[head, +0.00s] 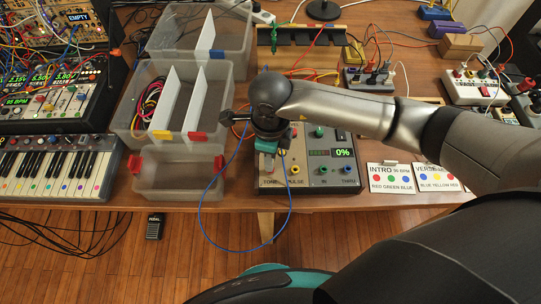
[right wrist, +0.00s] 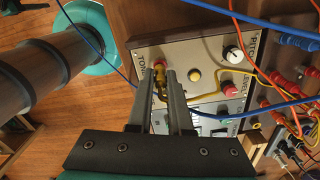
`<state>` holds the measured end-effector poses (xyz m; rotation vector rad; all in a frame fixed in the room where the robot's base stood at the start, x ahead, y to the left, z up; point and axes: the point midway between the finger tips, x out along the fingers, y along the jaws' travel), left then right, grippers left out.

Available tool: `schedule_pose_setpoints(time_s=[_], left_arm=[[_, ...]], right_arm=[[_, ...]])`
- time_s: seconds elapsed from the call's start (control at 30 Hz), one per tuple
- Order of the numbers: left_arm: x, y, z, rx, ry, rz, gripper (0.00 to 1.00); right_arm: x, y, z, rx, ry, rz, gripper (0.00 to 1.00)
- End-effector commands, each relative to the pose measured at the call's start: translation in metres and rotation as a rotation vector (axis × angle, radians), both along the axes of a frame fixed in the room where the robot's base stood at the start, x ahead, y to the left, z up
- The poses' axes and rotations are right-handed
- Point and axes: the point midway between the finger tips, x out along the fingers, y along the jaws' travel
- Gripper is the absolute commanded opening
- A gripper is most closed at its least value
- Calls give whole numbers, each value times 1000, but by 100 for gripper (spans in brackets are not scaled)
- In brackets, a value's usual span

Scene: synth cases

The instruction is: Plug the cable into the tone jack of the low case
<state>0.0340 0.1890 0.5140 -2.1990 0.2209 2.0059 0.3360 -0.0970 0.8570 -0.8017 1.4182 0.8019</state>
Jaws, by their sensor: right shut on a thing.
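The low case (head: 325,180) stands at the table's front edge, with labels TONE, PULSE, IN and THRU and a display reading 0%. My right gripper (head: 267,158) is over its left end, beside the TONE label. In the right wrist view its fingers (right wrist: 166,82) are closed together at the panel. A red and gold piece (right wrist: 160,66) shows at the fingertips; I cannot tell whether plug and jack are joined. The blue cable (head: 289,207) loops from the gripper below the table edge and back up. The held plug is mostly hidden. My left gripper is out of view.
Clear bins (head: 225,98) with cables stand left of the case. A keyboard (head: 60,170) is further left. Cue cards (head: 390,180) lie to the right. A yellow cable (right wrist: 207,97) and other cables cross near the gripper in the right wrist view.

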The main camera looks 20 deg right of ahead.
Motion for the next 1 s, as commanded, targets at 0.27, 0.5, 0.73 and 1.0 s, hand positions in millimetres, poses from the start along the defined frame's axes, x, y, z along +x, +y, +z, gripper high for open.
schedule_pose_setpoints(time_s=[0.27, 0.5, 0.73, 1.0], left_arm=[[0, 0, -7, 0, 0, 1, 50], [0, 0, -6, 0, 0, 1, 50], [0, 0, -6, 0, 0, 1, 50], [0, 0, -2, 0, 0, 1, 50]], right_arm=[[0, 0, -8, -1, -1, -1, 0], [0, 0, -6, -1, -1, 0, 45], [0, 0, -6, 0, 0, 0, 53], [1, 0, 10, 1, -4, 0, 53]])
